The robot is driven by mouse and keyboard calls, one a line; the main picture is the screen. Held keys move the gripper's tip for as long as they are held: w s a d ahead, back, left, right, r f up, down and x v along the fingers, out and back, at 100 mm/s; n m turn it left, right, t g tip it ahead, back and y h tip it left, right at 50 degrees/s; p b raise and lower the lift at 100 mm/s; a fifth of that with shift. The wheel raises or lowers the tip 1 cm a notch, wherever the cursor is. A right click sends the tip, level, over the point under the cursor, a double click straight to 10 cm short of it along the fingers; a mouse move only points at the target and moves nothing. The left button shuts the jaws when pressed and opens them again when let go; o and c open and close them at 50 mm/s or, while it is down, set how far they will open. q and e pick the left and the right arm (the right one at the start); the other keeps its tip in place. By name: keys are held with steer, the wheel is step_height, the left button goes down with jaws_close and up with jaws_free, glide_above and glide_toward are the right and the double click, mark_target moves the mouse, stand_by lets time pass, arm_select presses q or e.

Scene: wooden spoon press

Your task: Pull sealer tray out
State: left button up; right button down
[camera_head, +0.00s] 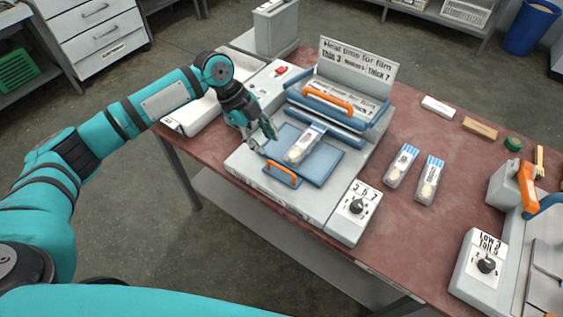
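The sealer (246,166) stands on the table with its blue-edged lid raised at the back. Its blue tray (322,166) lies in front of the lid and carries an orange handle (282,174) on its front edge. A clear packet with a white and blue top (305,145) lies on the tray. My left gripper (264,141) is above the tray's left side, behind the orange handle and apart from it. Its fingers look spread, with nothing between them. My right gripper is not in view.
The raised lid has its own orange handle (328,102). A dial box (354,213) sits at the sealer's front right. Two more packets (401,167) (430,181) lie on the reddish table (400,240). Another machine (483,262) stands at the right.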

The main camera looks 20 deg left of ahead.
mark_target(284, 169)
arm_select(q)
steer(key=p+x, duration=0.2)
steer(key=x, duration=0.8)
steer(key=shift+w+d+f, duration=0.1)
steer(key=shift+d+f, duration=0.05)
steer(key=shift+f, duration=0.4)
jaws_close()
